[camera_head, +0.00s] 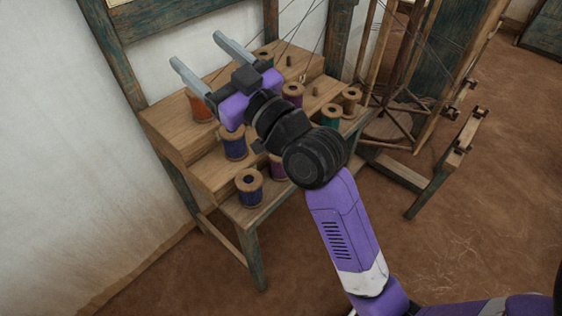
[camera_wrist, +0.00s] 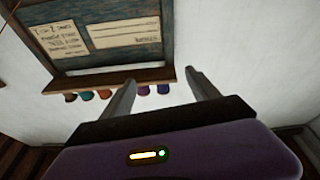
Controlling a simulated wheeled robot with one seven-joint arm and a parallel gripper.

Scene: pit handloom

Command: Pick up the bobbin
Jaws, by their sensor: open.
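Several bobbins of coloured thread stand upright on a stepped wooden rack (camera_head: 158,118). They include an orange bobbin (camera_head: 201,107) at the upper left, a blue bobbin (camera_head: 234,143) on the middle step, a dark blue bobbin (camera_head: 249,188) on the lowest step, a purple bobbin (camera_head: 292,94) and a green bobbin (camera_head: 331,116). Which one the task means I cannot tell. My gripper (camera_head: 196,54) is open and empty, above the rack's upper left. In the wrist view my gripper (camera_wrist: 157,88) points at the wall. My arm hides part of the rack.
A white wall (camera_head: 60,130) stands behind and left of the rack. A wooden winding frame (camera_head: 420,90) with spokes stands at the right. In the wrist view, a framed board with papers (camera_wrist: 100,35) hangs on the wall. The brown floor in front is clear.

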